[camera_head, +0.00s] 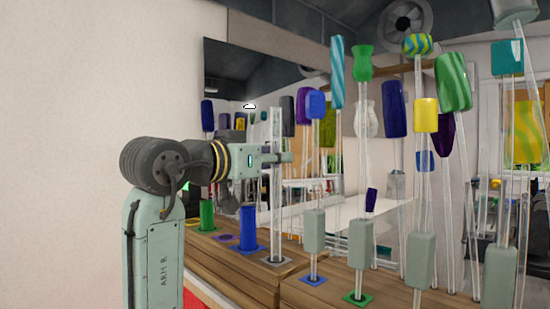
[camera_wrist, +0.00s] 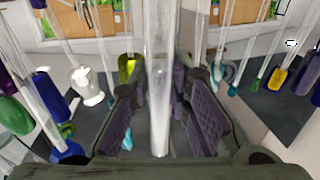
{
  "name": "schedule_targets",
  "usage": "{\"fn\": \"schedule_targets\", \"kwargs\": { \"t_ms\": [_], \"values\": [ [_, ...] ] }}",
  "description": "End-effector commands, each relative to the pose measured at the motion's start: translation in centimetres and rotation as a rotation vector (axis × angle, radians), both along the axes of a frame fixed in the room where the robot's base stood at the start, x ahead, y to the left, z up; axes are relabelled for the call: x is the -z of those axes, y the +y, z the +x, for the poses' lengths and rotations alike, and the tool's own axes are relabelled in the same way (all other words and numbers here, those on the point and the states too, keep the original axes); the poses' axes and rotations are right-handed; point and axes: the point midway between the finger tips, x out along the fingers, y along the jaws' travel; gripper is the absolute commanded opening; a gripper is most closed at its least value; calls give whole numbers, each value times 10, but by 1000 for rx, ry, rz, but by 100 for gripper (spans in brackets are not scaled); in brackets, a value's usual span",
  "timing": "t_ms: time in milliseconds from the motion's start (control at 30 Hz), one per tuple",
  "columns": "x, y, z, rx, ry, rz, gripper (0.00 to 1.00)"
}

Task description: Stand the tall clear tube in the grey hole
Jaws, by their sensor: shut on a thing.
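The tall clear tube (camera_head: 275,205) is upright in the head view. Its lower end meets the grey square plate (camera_head: 286,262) at the front of the wooden bench; whether it is seated in the hole or just above it cannot be told. My gripper (camera_head: 278,157) is shut on the upper part of the tube, side-on. In the wrist view, the tube (camera_wrist: 159,60) runs between the two padded fingers of my gripper (camera_wrist: 160,108). The grey hole itself is hidden by the tube's end.
A blue cylinder (camera_head: 248,228) and a green cylinder (camera_head: 207,216) stand on coloured plates to the left. To the right, clear rods with coloured pieces stand close by, including one on a blue plate (camera_head: 313,281) and one on a green plate (camera_head: 357,299).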

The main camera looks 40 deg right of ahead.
Motion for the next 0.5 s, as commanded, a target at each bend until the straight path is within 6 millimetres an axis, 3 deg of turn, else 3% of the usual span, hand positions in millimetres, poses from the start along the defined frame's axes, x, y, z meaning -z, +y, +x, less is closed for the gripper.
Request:
{"fn": "schedule_targets", "kwargs": {
  "t_ms": [267, 300, 500],
  "values": [
    [5, 0, 0, 0, 0, -1, 0],
    [4, 0, 0, 0, 0, -1, 19],
    [4, 0, 0, 0, 0, 0, 32]
  ]
}}
